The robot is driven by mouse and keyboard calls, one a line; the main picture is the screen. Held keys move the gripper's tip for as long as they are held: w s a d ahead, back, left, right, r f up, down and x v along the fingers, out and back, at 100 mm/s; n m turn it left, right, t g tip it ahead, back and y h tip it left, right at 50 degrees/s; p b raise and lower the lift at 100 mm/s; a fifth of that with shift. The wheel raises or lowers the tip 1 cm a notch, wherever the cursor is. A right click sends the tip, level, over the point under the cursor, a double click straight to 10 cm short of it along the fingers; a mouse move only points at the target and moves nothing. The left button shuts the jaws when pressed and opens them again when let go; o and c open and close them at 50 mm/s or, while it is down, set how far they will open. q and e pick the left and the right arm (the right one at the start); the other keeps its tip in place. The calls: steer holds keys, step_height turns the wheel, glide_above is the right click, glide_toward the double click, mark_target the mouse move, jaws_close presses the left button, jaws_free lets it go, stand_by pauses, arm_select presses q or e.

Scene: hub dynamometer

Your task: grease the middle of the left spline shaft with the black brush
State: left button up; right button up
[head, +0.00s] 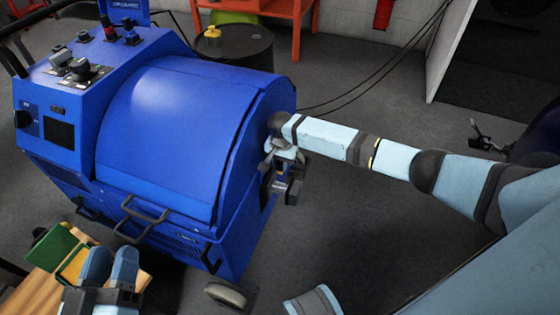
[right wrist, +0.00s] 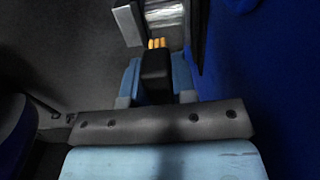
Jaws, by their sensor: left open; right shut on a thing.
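My right gripper (head: 282,172) is at the right side of the blue machine, with its fingers pointing down in the head view. In the right wrist view it is shut on a black block-like thing with orange-yellow tips, which looks like the black brush (right wrist: 157,70). A pale metallic piece (right wrist: 168,14) lies just beyond the tips; I cannot tell whether it is part of a spline shaft, or whether the tips touch it. No spline shaft is clearly seen in the head view. My left gripper (head: 111,258) is open and empty at the lower left, over a wooden top.
The blue machine (head: 170,130) with a rounded hood and front handle fills the left. A wooden top (head: 40,290) with a green thing (head: 55,247) is at lower left. A dark drum (head: 235,48) stands behind. The grey floor on the right is mostly clear.

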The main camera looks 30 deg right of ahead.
steer(key=shift+w+f, duration=0.15)
steer(key=shift+w, duration=0.1)
steer(key=shift+w+f, duration=0.15)
steer(key=shift+f, duration=0.1)
steer(key=shift+f+b, duration=0.25)
steer(key=shift+b, duration=0.45)
step_height(320, 180, down, 4)
steer(key=b, duration=0.5)
steer(key=shift+b, duration=0.3)
steer(key=shift+f+p, duration=0.15)
steer(key=shift+p, duration=0.2)
arm_select(q)
step_height(320, 180, down, 8)
steer(key=w+m+g, duration=0.1)
steer(key=g, duration=0.2)
steer(key=shift+d, duration=0.25)
arm_select(e)
steer(key=shift+f, duration=1.4)
steer(key=shift+f, duration=0.55)
arm_select(q)
steer(key=shift+r, duration=0.15)
arm_select(e)
steer(key=shift+r, duration=0.1)
arm_select(q)
steer(key=shift+r+p, duration=0.3)
steer(key=shift+p, duration=0.2)
arm_select(e)
steer(key=shift+w+d, duration=0.15)
steer(key=shift+d, duration=0.1)
